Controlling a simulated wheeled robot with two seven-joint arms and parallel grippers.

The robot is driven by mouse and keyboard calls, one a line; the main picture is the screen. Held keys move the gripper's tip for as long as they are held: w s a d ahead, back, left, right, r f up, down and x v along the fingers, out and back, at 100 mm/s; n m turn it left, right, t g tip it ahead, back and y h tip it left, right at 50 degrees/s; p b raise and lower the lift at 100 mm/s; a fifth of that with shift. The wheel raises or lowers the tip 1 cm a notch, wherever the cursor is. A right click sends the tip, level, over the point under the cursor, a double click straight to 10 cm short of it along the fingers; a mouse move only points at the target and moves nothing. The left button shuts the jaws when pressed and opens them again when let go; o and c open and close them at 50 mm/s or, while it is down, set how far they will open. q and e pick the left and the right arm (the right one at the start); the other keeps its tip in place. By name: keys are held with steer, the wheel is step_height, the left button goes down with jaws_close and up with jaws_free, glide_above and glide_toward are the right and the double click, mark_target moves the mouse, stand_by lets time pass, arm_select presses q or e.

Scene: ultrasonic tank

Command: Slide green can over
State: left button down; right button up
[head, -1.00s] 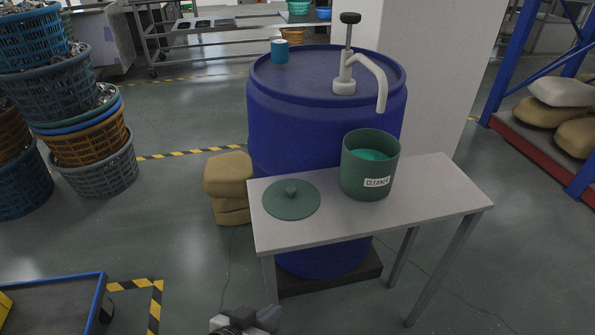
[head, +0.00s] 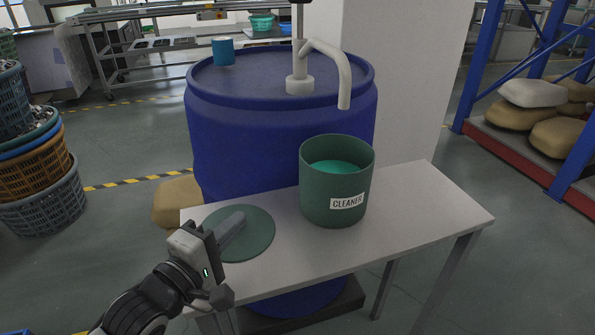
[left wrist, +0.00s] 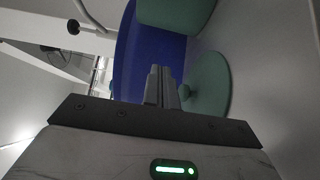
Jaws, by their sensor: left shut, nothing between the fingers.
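The green can (head: 320,200) labelled CLEANER stands upright and open on the small grey table (head: 420,205), with bright green liquid inside. Its round green lid (head: 262,240) lies flat on the table to the left of the can. My left gripper (head: 240,217) is shut and empty, over the lid in the head view, hiding part of it and its knob. In the left wrist view, the fingers (left wrist: 160,85) are together beside the lid (left wrist: 212,82), and the can (left wrist: 175,14) shows at the top. My right gripper is not in view.
A blue drum (head: 250,145) stands behind the table, with a pump whose spout (head: 345,85) hangs behind and above the can. A blue cup (head: 223,51) sits on the drum. The tabletop right of the can is clear.

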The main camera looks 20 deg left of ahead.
arm_select(q)
steer(key=x, duration=1)
steer(key=shift+r, duration=0.1)
steer(key=shift+w+d, duration=0.75)
steer(key=shift+d, duration=0.25)
steer(key=shift+w+d, duration=0.4)
steer(key=shift+d, duration=0.25)
